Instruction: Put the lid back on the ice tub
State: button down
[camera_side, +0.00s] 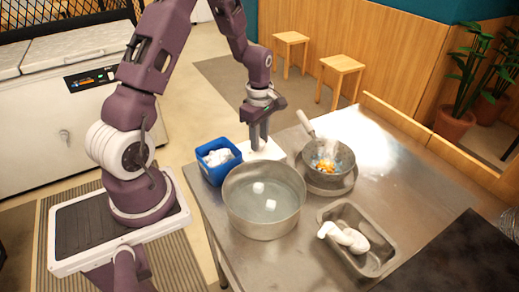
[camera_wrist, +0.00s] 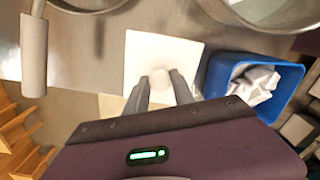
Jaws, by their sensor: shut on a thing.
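The blue ice tub (camera_side: 220,175) stands open at the table's far left corner, with white ice pieces in it. In the wrist view the tub (camera_wrist: 213,78) is right of my gripper. The lid (camera_side: 268,152) is a flat white square just right of the tub in the side view; in the wrist view the lid (camera_wrist: 140,52) shows a round knob (camera_wrist: 160,77) in its middle. My gripper (camera_side: 258,146) points down, its fingers shut on the knob; the fingertips also show in the wrist view (camera_wrist: 160,87). I cannot tell whether the lid touches the table.
A large steel pot (camera_side: 240,205) with water and two white cubes stands close in front of the tub. A pan (camera_side: 345,165) with orange pieces and a handle is to the right. A metal tray (camera_side: 375,262) holds a white scoop-like thing (camera_side: 343,237).

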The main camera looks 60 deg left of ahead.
notch_tip(320, 180, up, 10)
jog(key=s+d+r+n, duration=0.15)
jog(key=s+r, duration=0.25)
jog(key=s, duration=0.9)
jog(key=shift+a+f, duration=0.15)
jog(key=shift+f, duration=1.3)
jog(key=shift+a+f, duration=0.1)
jog(key=shift+f, duration=1.3)
jog(key=shift+f, duration=0.45)
jog(key=c, duration=1)
grip_release()
